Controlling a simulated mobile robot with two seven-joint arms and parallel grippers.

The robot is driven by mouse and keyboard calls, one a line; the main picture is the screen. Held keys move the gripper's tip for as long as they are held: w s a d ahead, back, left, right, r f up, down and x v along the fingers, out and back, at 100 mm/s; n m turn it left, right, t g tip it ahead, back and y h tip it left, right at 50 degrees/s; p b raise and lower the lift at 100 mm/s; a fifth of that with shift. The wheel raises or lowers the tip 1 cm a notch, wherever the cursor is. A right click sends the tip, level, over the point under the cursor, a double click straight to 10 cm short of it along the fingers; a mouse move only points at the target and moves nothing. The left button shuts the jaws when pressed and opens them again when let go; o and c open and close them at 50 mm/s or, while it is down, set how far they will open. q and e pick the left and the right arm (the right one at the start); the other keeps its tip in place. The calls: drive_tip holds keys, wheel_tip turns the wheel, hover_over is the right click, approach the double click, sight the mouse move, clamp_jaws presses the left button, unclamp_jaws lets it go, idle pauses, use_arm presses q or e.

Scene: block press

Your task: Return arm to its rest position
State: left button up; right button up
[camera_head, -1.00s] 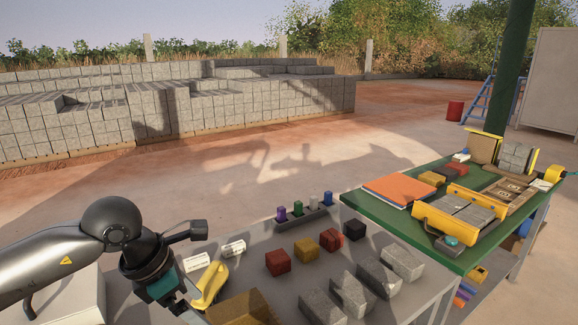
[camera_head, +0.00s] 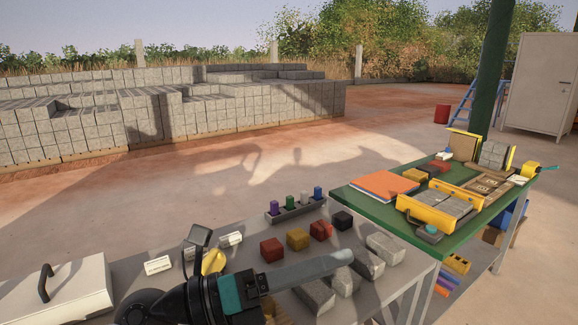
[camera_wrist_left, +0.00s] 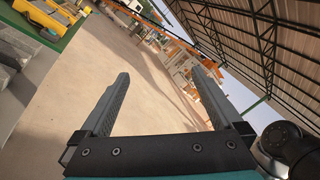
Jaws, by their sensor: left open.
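My left gripper (camera_head: 338,262) reaches in at the bottom of the head view and points right, over the grey table. One long grey finger shows there, crossing in front of the concrete blocks; the other is hidden. In the left wrist view the left gripper (camera_wrist_left: 160,78) has its two fingers wide apart with nothing between them. Its fingers point towards open ground, with part of a table at the left. My right gripper is not in view.
The grey table (camera_head: 345,228) holds red, yellow and black cubes, concrete blocks (camera_head: 384,247) and a rack of coloured pegs (camera_head: 295,207). A white case (camera_head: 70,290) lies at left. The green table (camera_head: 375,208) stands at right with a yellow-sided mould (camera_head: 440,210). Open ground lies beyond.

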use_arm(q)
drive_tip(key=w+a+r+n+t+y, duration=0.1)
drive_tip(key=w+a+n+t+y, duration=0.25)
drive_tip(key=n+t, duration=0.45)
drive_tip(key=w+a+r+n+t+y, duration=0.1)
drive_tip(key=w+a+n+t+y, duration=0.15)
drive_tip(key=a+n+t, duration=0.6)
drive_tip(key=s+a+f+n+g+y, duration=0.1)
drive_tip(key=a+f+n+g+y, duration=0.2)
drive_tip(key=f+n+y, duration=0.4)
drive_tip(key=a+f+n+g+y, duration=0.3)
drive_tip(key=f+n+y, duration=0.35)
drive_tip(key=n, duration=0.25)
drive_tip(key=s+a+f+n+g, duration=0.2)
drive_tip(key=s+f+n+g, duration=0.4)
drive_tip(key=s+f+g, duration=1.1)
drive_tip(key=s+f+t, duration=0.2)
drive_tip(key=s+f, duration=0.1)
drive_tip(key=f, duration=1)
drive_tip(key=s+f+t, duration=0.1)
drive_tip(key=s+f, duration=0.3)
drive_tip(key=f, duration=0.8)
drive_tip(key=s+a+f, duration=0.2)
drive_tip(key=s+f, duration=1)
drive_tip(key=s, duration=0.2)
drive_tip(key=shift+s+a+f+g+h, duration=0.3)
drive_tip(key=shift+a+f+g+h, duration=0.05)
drive_tip(key=shift+g, duration=0.1)
